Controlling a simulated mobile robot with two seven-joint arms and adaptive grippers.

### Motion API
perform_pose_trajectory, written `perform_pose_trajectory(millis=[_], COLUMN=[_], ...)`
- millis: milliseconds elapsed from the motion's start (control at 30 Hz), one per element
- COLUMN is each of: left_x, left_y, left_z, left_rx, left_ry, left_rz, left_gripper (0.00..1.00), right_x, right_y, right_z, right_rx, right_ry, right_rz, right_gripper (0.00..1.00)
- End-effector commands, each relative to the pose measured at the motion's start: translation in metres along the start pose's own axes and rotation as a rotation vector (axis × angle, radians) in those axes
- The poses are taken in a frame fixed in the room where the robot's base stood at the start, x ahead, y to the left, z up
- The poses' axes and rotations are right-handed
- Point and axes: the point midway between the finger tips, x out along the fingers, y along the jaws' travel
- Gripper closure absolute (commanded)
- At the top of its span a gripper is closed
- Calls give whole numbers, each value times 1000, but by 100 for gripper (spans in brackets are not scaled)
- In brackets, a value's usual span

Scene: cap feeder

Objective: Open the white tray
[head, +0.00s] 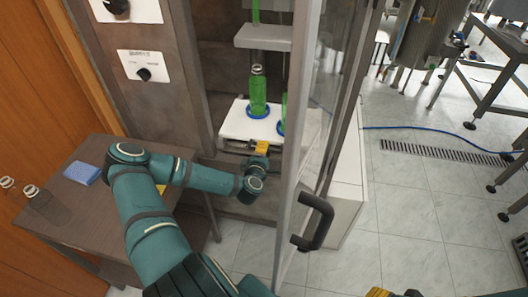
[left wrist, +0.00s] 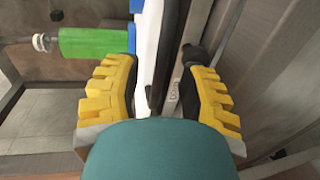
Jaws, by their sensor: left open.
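The white tray (head: 234,125) sits low inside the machine cabinet, with a dark metal strip (head: 228,146) along its front. A green bottle (head: 258,92) stands upright in a blue ring (head: 258,112) on it. My left gripper (head: 262,147) is at the tray's front edge, to the right of its middle. In the left wrist view my left gripper (left wrist: 160,75) is open, with yellow fingers either side of a dark bar (left wrist: 161,50) at the tray's front. I cannot tell whether they touch it. A yellow tip of my right gripper (head: 378,292) shows at the bottom edge; the rest is cut off.
The glass door (head: 310,130) with its black handle (head: 314,224) stands just right of the tray. A second green bottle is partly hidden behind its frame. A brown table (head: 75,225) with a blue sponge (head: 82,173) and clear bottles is at left. Tiled floor lies right.

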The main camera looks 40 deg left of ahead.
Motion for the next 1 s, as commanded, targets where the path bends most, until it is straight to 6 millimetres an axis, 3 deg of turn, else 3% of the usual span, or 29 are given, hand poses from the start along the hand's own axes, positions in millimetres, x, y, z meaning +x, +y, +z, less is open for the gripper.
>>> perform_pose_trajectory(millis=[167,467,500,600,1000], left_x=[13,14,14,14,10], left_y=[0,0,0,0,-1], left_z=[0,0,0,0,0], left_rx=[-1,-1,-1,-1,0], left_ry=[0,0,0,0,-1], left_rz=[0,-1,-1,-1,-1], left_gripper=[59,59,63,98,100], right_x=[3,3,3,3,1], right_y=[1,1,1,1,0], right_z=[0,0,0,0,0], right_rx=[0,0,0,0,0], right_ry=[2,2,2,2,1], right_rz=[0,0,0,0,0], right_gripper=[53,53,53,53,53])
